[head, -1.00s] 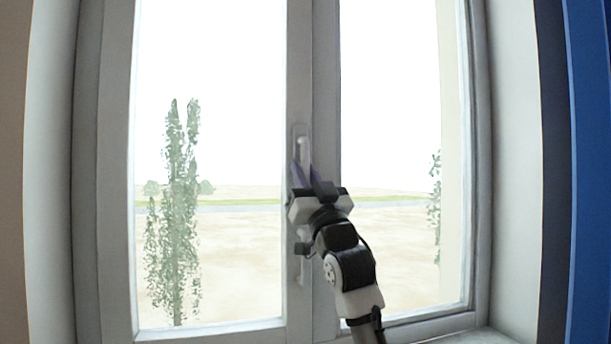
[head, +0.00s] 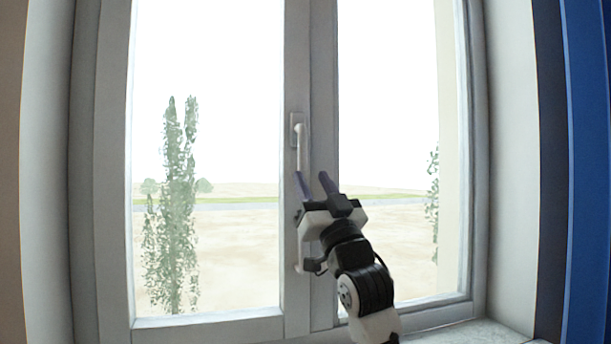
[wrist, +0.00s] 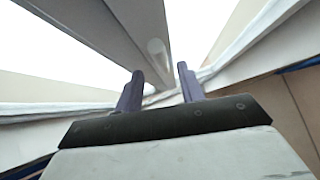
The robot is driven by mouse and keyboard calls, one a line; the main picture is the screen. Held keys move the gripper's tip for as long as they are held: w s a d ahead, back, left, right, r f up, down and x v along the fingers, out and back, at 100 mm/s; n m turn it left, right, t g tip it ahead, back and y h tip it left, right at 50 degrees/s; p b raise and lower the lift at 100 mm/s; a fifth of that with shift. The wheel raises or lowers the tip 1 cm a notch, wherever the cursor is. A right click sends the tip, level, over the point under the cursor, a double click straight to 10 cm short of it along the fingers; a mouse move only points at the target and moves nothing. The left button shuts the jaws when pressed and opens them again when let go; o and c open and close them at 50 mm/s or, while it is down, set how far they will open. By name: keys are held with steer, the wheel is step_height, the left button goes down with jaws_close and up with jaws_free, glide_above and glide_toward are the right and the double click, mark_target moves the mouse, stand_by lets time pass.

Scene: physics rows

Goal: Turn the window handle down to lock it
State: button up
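A white window handle (head: 302,150) hangs straight down from its plate on the middle frame of the window. Its pale rounded end also shows in the wrist view (wrist: 157,50), beyond the fingers. My gripper (head: 312,177) is just below and right of the handle's lower end in the head view. Its two purple fingers are apart with nothing between them, and they also show in the wrist view (wrist: 158,82). The left fingertip appears close to the handle's lower end; I cannot tell if they touch.
The window frame (head: 298,60) stands upright between two glass panes. The sill (head: 470,333) lies at the bottom right. A white side wall (head: 513,150) and a blue panel (head: 590,170) stand at the right.

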steer(key=b+v, duration=0.1)
steer(key=v, duration=0.6)
steer(key=shift+s+f+b, duration=0.2)
steer(key=shift+b, duration=0.15)
